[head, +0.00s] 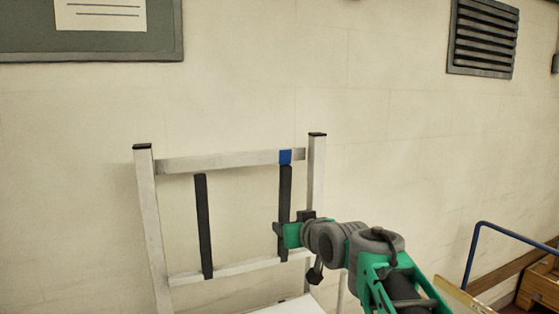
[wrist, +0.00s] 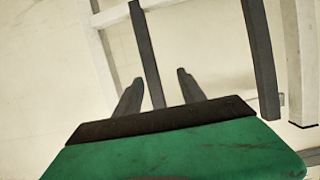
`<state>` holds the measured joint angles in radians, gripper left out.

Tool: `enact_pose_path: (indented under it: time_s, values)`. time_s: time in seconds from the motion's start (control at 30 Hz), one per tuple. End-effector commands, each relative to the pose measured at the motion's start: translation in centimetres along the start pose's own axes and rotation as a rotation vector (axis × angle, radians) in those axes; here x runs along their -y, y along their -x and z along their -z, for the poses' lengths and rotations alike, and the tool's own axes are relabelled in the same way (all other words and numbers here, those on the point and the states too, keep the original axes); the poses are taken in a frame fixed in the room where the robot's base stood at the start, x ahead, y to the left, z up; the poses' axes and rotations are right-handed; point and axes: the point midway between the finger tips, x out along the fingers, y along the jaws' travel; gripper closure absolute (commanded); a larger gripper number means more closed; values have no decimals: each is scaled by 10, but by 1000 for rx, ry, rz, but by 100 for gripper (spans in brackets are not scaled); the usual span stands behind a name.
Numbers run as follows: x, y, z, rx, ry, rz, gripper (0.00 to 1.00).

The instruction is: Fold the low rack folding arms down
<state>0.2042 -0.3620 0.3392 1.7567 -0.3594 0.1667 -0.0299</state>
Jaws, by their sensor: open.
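The low rack (head: 148,220) is a pale frame with two posts and two crossbars against the wall. Two dark folding arms stand upright on it, a left one (head: 203,225) and a right one (head: 285,190). A blue patch (head: 285,156) is on the upper crossbar at the top of the right arm. My gripper (head: 280,230) is open at the lower part of the right arm. In the wrist view my fingers (wrist: 158,90) are apart, with one dark bar (wrist: 147,50) seen between them. I cannot tell whether they touch it. Another dark bar (wrist: 260,60) is to the right.
A pale wall (head: 400,120) is close behind the rack. A grey vent (head: 482,38) and a notice board (head: 90,40) hang high on it. A blue rail (head: 475,245) and a wooden crate (head: 540,285) stand at the lower right.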

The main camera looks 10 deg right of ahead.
Motion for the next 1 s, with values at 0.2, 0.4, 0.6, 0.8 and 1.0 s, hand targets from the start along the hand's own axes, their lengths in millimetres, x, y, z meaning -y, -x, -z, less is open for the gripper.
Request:
enact_pose_path:
  time_s: [0.2, 0.4, 0.6, 0.8, 1.0]
  values:
    - [-20, -4, 115, -302, 32, 34, 53]
    - [-20, -27, 131, -318, 33, 36, 53]
    - [-19, -62, 143, -317, 33, 34, 53]
    - [-19, -75, 145, -320, 34, 31, 53]
    - [-19, -75, 144, -319, 34, 31, 54]
